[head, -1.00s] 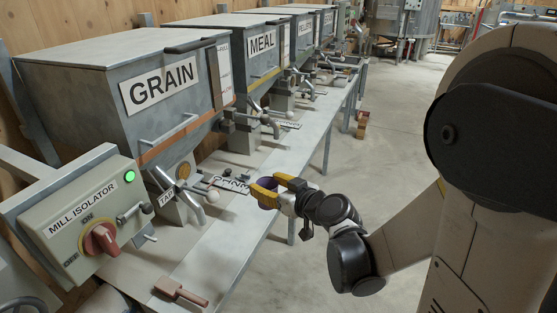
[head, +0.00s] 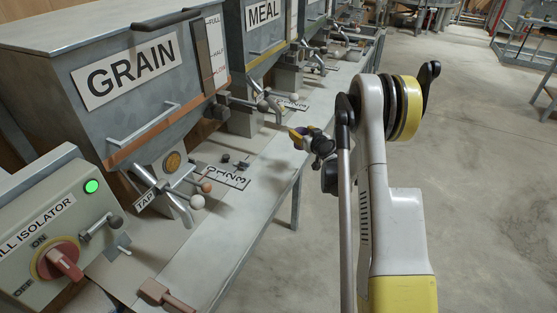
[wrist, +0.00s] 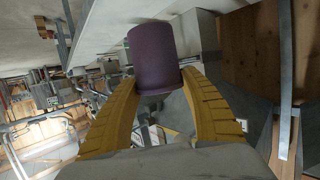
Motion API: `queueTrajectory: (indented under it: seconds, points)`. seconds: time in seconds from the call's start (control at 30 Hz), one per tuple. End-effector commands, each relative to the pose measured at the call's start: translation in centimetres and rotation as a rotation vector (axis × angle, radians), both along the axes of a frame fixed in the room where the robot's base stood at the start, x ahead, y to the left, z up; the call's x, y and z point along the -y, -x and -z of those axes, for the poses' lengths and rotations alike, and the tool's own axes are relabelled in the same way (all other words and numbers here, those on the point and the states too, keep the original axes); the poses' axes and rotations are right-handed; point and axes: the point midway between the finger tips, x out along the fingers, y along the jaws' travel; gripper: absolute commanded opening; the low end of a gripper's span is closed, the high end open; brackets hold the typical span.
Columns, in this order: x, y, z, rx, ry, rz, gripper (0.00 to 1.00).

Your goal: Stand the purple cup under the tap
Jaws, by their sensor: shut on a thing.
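The purple cup (wrist: 155,55) is between the two yellow fingers of my gripper (wrist: 162,84) in the wrist view, and the gripper is shut on it. In the head view my gripper (head: 299,136) is small, by the outer edge of the bench, near the MEAL bin; little of the cup shows there. The tap (head: 170,187), labelled TAP, hangs under the GRAIN bin (head: 130,90), to the left of and nearer than my gripper. The cup is well apart from the tap.
The floor to the right is open.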

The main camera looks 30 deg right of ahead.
Motion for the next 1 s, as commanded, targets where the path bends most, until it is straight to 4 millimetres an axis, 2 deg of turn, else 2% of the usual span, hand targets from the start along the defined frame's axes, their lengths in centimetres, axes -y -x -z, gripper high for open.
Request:
queueTrajectory:
  seconds: [0.1,0.17,0.27,0.6,0.73,0.87,1.0]
  points:
    - [1.6,-0.4,1.2,0.001,-0.001,0.021,0.31]
    - [1.7,-0.8,1.7,0.001,0.001,0.025,0.31]
    - [1.0,-2.0,2.9,0.002,0.001,0.027,0.31]
    - [-3.8,-8.4,7.8,0.002,0.001,0.025,0.31]
    - [-4.6,-9.6,8.5,0.002,0.000,0.027,0.31]
    - [-4.8,-10.0,9.0,0.002,0.000,0.028,0.31]
    - [-4.8,-10.0,11.0,0.002,0.000,0.028,0.31]
